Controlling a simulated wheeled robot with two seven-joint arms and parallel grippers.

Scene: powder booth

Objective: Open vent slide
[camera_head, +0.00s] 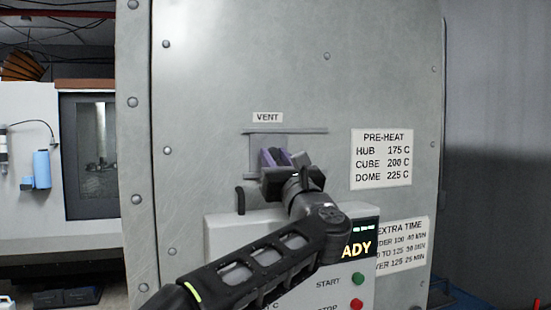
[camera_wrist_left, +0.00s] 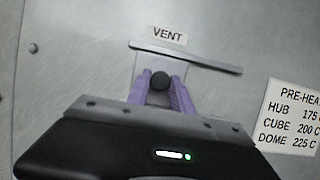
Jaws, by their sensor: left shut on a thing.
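The vent slide (camera_head: 256,153) is a grey plate under a VENT label (camera_head: 267,118) on the metal booth wall, below a thin horizontal rail (camera_head: 310,131). In the left wrist view its round dark knob (camera_wrist_left: 160,81) stands between the purple fingers of my left gripper (camera_wrist_left: 161,90). My left gripper (camera_head: 275,157) is shut on the knob, and in the head view its fingers hide the knob. The plate shows just left of the fingers in the head view. The rail (camera_wrist_left: 190,57) runs above the fingers in the wrist view. My right gripper is not in view.
A control box (camera_head: 222,238) with a display, a green START button (camera_head: 358,279) and a red button sits below, partly behind my left arm. A dark handle (camera_head: 240,200) is left of the gripper. A PRE-HEAT sign (camera_head: 382,158) is on the wall to the right.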

